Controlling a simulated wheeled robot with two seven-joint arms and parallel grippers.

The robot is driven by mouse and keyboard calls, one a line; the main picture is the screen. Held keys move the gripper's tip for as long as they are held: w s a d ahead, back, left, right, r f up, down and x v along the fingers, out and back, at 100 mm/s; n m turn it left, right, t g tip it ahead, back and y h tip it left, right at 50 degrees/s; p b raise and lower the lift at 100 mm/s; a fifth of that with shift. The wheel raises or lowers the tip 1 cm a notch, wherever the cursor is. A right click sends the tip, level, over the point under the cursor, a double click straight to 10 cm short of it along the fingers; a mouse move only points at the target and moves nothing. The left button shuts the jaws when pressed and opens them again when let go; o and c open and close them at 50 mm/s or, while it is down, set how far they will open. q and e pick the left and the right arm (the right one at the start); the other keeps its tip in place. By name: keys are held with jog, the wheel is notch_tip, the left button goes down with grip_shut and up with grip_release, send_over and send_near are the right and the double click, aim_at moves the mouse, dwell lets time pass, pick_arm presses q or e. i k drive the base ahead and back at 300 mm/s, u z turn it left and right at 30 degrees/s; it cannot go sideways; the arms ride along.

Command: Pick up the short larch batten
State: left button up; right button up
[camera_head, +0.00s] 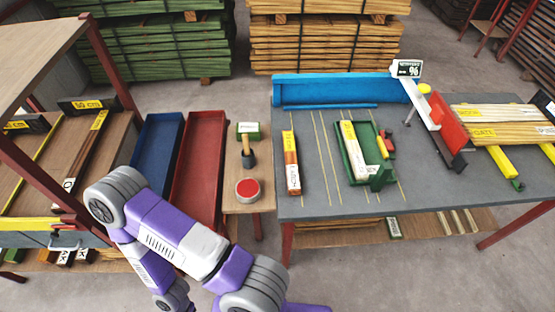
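A short reddish-brown batten (291,170) with a yellow label at its far end and a white label at its near end lies on the left part of the grey worktable (330,203). It looks like the larch one, but I cannot read its label. A paler batten (353,150) with a yellow label lies in a green holder (378,178) to its right. A purple and grey arm of mine crosses the lower left, well apart from both battens. Neither of my grippers shows in this view.
A blue tray (152,160) and a red tray (185,205) lie left of a small stand with a mallet (248,150) and a red-topped tin (248,190). A blue fence (340,88) runs along the worktable's back. A rack (40,60) stands at left.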

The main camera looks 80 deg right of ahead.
aim_at(293, 172)
jog(key=k, duration=0.95)
jog(key=z, duration=1.65)
